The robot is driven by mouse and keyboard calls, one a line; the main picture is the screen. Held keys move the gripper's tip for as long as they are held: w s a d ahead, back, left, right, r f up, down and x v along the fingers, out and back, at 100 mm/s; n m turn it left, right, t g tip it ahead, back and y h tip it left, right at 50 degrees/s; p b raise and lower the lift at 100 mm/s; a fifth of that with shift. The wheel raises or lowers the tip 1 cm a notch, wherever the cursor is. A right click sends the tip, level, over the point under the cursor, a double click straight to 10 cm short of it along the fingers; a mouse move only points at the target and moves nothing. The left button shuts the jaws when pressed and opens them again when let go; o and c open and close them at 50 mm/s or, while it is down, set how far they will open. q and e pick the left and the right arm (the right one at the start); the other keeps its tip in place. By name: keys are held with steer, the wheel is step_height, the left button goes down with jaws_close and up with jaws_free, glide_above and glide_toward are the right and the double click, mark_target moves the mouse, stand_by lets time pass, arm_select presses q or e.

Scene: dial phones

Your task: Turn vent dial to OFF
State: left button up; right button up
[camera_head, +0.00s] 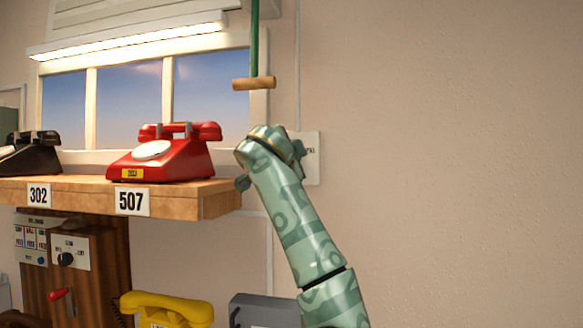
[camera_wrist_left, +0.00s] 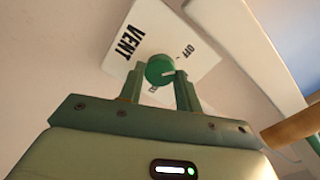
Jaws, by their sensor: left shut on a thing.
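The green vent dial (camera_wrist_left: 158,68) sits on a white wall plate (camera_wrist_left: 150,28) marked VENT and OFF in the left wrist view. A pale mark on the dial points to the right in that view, a little below the OFF label. My left gripper (camera_wrist_left: 160,82) is shut on the dial, one finger on each side. Another small label beside the dial is partly hidden by the fingers. In the head view the plate (camera_head: 312,160) shows on the wall behind my patterned arm, which hides the dial and the fingertips. My right gripper is not in view.
A wooden pull handle (camera_head: 254,83) hangs on a green cord above my wrist. A wooden shelf (camera_head: 222,200) with a red phone (camera_head: 172,158) and a black phone is to the left. A yellow phone (camera_head: 166,308) is below. The wall to the right is bare.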

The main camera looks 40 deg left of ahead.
arm_select(q)
steer(key=shift+r+n+b, duration=0.15)
steer(key=shift+n+b, duration=0.25)
steer(key=shift+n, duration=0.6)
steer(key=o, duration=0.9)
steer(key=shift+c, duration=0.2)
steer(key=shift+o, duration=0.5)
steer(key=shift+w, duration=0.15)
steer(key=b+v, duration=0.2)
steer(key=v, duration=1.4)
